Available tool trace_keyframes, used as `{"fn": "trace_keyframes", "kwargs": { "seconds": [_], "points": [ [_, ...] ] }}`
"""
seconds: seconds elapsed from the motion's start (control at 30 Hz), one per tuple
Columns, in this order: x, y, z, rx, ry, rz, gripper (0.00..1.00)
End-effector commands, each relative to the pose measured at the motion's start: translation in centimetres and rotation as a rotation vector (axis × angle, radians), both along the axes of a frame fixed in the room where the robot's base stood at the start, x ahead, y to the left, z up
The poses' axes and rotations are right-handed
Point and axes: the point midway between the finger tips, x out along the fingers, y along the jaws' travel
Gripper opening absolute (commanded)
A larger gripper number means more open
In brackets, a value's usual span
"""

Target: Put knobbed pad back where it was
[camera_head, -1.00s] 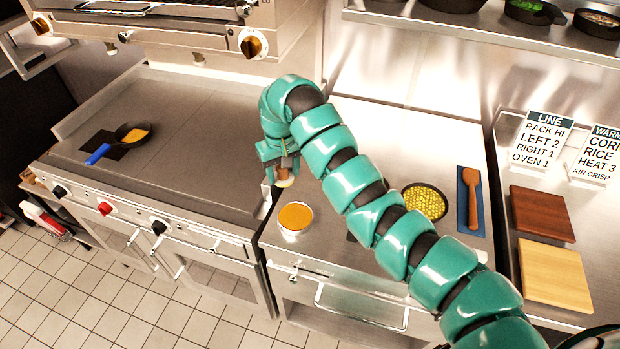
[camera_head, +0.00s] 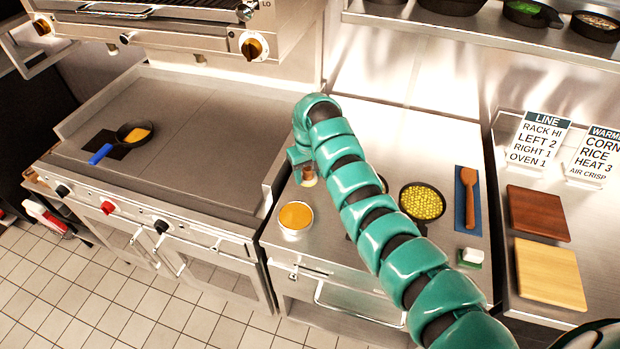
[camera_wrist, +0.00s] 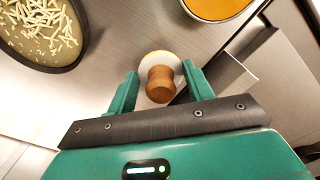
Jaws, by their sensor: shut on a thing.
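My gripper (camera_head: 305,180) is shut on the knobbed pad (camera_head: 308,172), above the steel counter (camera_head: 333,245) just behind the orange-filled pot. In the wrist view my gripper (camera_wrist: 155,92) has its teal fingers on either side of the pad (camera_wrist: 160,78), which has a brown wooden knob and a pale round face with a yellowish edge. The knob points toward the wrist camera and the face points away. In the head view my arm and fingers hide part of the pad.
The pot of orange sauce (camera_head: 296,217) stands near the gripper. A pan of pale shreds (camera_wrist: 42,32) shows in the wrist view. A pan of yellow corn (camera_head: 422,202), a wooden spoon (camera_head: 470,195) on a blue mat and a green-and-white block (camera_head: 470,257) are to the right.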

Motion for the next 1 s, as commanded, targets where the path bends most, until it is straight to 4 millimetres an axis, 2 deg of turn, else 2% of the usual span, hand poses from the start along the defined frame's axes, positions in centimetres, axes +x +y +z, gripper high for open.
{"fn": "trace_keyframes", "kwargs": {
  "seconds": [0.17,0.43,0.83,0.87,0.93,0.97,1.0],
  "points": [
    [0.4,-0.4,-0.4,0.002,-0.001,-0.002,0.33],
    [0.2,-0.4,-3.4,0.000,0.003,-0.001,0.33],
    [0.3,-0.4,-4.1,0.002,-0.001,-0.001,0.33],
    [0.3,-0.4,-4.0,0.002,-0.001,-0.001,0.55],
    [0.4,-0.4,-4.0,0.002,-0.001,-0.001,0.69],
    [0.3,-0.4,-3.9,0.002,-0.001,-0.001,0.73],
    [0.3,-0.4,-3.9,0.002,-0.001,-0.001,0.73]
  ]
}}
